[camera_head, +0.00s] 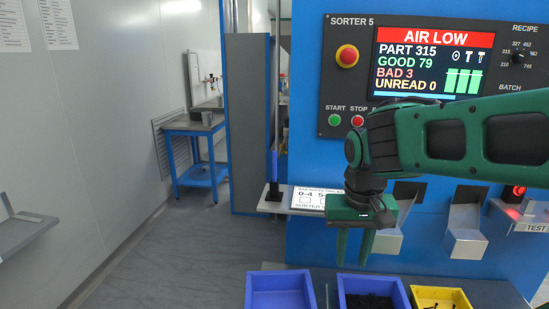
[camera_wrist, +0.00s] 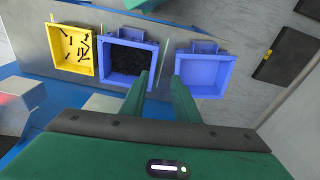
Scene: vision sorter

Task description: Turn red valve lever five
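No red valve lever can be made out in either view. The blue machine labelled SORTER 5 (camera_head: 330,175) stands ahead. Its screen (camera_head: 433,62) shows AIR LOW on a red band, with PART 315, GOOD 79, BAD 3 and UNREAD 0. My gripper (camera_head: 352,258) points down in front of the machine, above the bins. In the wrist view my gripper (camera_wrist: 160,82) shows two green fingers apart, with nothing between them. My arm covers part of the panel's lower right and the machine front behind it.
An empty blue bin (camera_head: 280,290), a blue bin of dark parts (camera_head: 372,285) and a yellow bin (camera_head: 440,298) with several dark pieces stand below my gripper. Metal chutes (camera_head: 466,240) jut from the machine. A blue table (camera_head: 195,130) stands farther back left.

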